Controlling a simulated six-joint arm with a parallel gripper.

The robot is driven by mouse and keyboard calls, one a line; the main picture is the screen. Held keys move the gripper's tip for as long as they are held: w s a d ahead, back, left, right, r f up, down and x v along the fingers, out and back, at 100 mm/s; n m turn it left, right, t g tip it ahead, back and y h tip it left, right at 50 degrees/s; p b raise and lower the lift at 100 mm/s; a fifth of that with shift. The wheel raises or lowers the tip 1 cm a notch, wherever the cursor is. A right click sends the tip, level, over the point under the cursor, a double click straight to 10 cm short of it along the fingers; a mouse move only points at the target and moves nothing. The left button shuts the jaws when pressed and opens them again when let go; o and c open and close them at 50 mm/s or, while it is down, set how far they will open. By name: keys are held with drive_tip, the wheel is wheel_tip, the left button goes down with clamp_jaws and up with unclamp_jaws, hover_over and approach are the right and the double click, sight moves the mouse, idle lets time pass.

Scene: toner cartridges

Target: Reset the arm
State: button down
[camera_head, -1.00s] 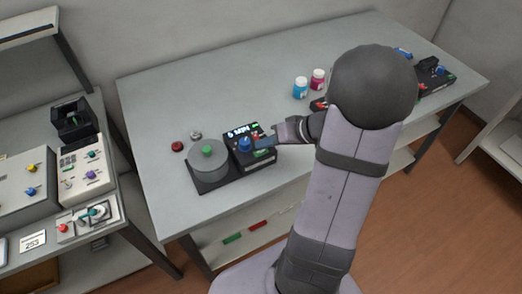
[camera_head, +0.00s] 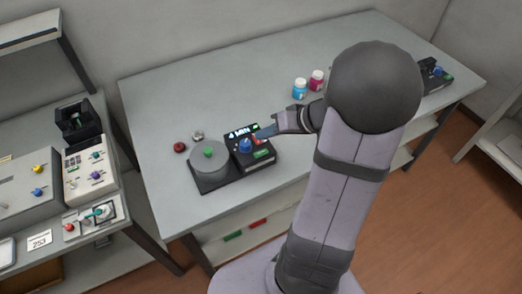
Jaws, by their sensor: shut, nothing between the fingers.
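My gripper (camera_head: 262,134) is over the right part of a black device on the grey table, close to its blue knob (camera_head: 246,146). The gripper is shut with nothing in it. I cannot tell whether its tips touch the device. My arm reaches in from the right and hides part of the table behind it. The black device (camera_head: 262,164) has a lit display (camera_head: 240,132) reading what looks like "4 MIN". A round grey drum (camera_head: 209,163) with a green knob (camera_head: 208,152) on top sits on its left side.
A blue-labelled bottle (camera_head: 300,89) and a magenta bottle (camera_head: 317,80) stand behind my gripper. Another black device (camera_head: 434,76) is at the far right. The table's back left (camera_head: 190,95) is clear.

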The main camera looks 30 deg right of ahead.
idle(0.7)
drive_tip(key=m, duration=0.4)
drive_tip(key=shift+s+d+f, duration=0.2)
drive_tip(key=shift+s+f, duration=0.05)
drive_tip(key=shift+f, duration=0.05)
drive_tip(key=s+a+f+m+g+h, duration=0.15)
drive_tip(key=s+f+g, duration=0.25)
drive_tip(key=s, duration=0.4)
drive_tip(key=s+d+f+m+g+h, duration=0.1)
drive_tip(key=s+f+m+g, duration=0.2)
drive_tip(key=s, duration=0.4)
drive_tip(key=w+a+r+n+h, duration=0.1)
drive_tip(key=a+r+n+h, duration=0.2)
drive_tip(key=a+n, duration=0.7)
drive_tip(key=shift+a+r, duration=0.2)
drive_tip(key=shift+a, duration=0.75)
